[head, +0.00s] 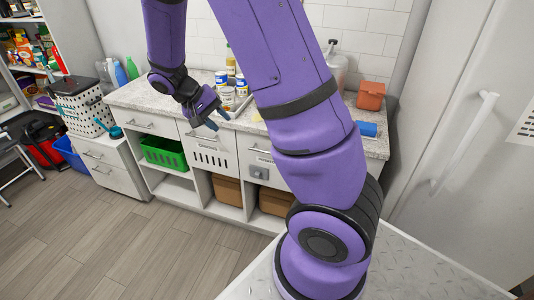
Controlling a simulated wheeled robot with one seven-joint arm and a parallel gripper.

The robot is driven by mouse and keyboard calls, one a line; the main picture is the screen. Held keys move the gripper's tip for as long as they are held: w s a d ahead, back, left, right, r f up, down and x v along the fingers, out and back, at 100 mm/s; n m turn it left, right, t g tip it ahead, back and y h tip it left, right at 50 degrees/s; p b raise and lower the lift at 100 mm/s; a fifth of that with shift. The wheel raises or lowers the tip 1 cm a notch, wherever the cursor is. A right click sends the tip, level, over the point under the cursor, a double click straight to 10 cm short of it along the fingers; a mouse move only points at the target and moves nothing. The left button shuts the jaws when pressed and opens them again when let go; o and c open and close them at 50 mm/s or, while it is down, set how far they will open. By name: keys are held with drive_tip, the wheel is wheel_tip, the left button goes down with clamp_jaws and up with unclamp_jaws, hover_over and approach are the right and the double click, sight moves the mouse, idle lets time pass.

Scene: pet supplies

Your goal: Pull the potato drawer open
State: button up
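A white drawer front with a row of dark vertical vent slots (211,160) is in the middle of the counter's front in the head view. It is probably the potato drawer; I see no readable label on it. It looks flush with the cabinet, so shut. A bar handle runs across its upper part, partly behind my gripper. My purple gripper (217,121) hangs at the counter's front edge, just above and in front of this drawer, pointing down. Its two dark fingertips look apart, with nothing seen between them. Whether a finger touches the handle cannot be told.
A green basket (164,153) sits in an open cubby left of the drawer. Brown boxes (228,191) fill lower cubbies. Cans (228,98) and bottles stand on the speckled counter (150,95) behind my gripper. The wooden floor (120,240) in front is clear.

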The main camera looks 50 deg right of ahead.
drive_tip(key=w+d+f+n+t+h, duration=0.1)
drive_tip(key=d+f+h, duration=0.4)
drive_tip(key=f, duration=0.6)
drive_tip(key=w+d+f+n+t+h, duration=0.2)
drive_tip(key=d+f+h, duration=0.25)
drive_tip(key=f, duration=0.55)
drive_tip(key=w+d+f+n+t+h, duration=0.1)
drive_tip(key=d+f+h, duration=0.4)
drive_tip(key=f, duration=0.6)
drive_tip(key=shift+y, duration=0.35)
drive_tip(key=d, duration=0.3)
drive_tip(key=d+r, duration=0.1)
drive_tip(key=d, duration=0.3)
drive_tip(key=d+r, duration=0.1)
drive_tip(key=d, duration=0.2)
drive_tip(key=shift+s+d+r, duration=0.1)
drive_tip(key=shift+d+r, duration=0.1)
drive_tip(key=shift+c, duration=0.5)
clamp_jaws()
